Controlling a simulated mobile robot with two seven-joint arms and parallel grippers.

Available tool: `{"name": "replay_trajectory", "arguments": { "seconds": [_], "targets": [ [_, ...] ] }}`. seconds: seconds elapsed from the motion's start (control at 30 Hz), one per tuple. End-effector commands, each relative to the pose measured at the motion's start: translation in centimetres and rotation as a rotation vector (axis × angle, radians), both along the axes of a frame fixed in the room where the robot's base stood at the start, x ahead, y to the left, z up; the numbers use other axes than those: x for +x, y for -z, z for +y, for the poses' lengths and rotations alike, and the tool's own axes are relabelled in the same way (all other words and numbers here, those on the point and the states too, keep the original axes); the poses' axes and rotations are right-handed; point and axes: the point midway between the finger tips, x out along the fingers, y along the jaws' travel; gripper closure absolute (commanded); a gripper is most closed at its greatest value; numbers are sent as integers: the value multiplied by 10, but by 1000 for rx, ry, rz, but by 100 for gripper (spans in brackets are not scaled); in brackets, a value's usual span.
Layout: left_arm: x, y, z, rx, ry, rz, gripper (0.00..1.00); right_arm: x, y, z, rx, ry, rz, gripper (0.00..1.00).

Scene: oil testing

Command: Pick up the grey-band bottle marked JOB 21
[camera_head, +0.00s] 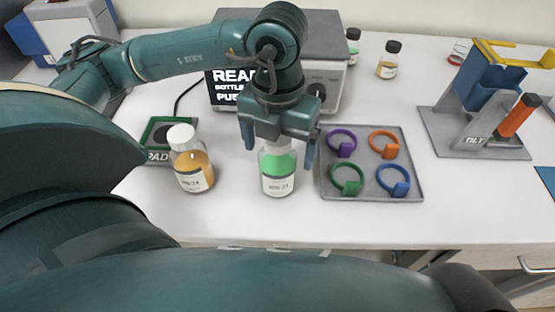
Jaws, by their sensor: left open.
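A bottle with green contents (278,170) stands upright on the white table at the middle. Its white label seems to read JOB 21, but the print is small. I cannot make out the band's colour. My left gripper (279,153) points down over this bottle, open, with one finger on each side of its top. The gripper hides the bottle's cap, and I cannot tell whether the fingers touch it. A white-capped bottle with amber contents (193,172) stands to the left, its label hard to read. My right gripper is not in view.
A grey tray (372,198) with purple, orange, green and blue rings lies close to the right. A green-edged pad (155,155) lies behind the amber bottle. A machine with a screen (335,85) stands behind. A blue-and-grey tilting stand (465,120) is at right. Table front is clear.

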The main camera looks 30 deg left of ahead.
Motion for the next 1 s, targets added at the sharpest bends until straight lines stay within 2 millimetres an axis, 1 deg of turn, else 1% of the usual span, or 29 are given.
{"name": "replay_trajectory", "arguments": {
  "seconds": [0.03, 0.1, 0.2, 0.43, 1.0],
  "targets": [
    [-2, 7, 1, 2, 0, 5, 12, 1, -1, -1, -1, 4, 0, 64],
    [-1, 16, 1, 0, 0, 3, 12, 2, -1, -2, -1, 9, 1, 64],
    [-1, 23, 1, 0, 1, 2, 12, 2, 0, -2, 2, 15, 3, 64],
    [-1, 24, 0, 0, 1, 0, 12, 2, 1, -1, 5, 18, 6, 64],
    [-1, 24, 0, 0, 1, 0, 59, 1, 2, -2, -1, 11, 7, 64]
  ]
}}
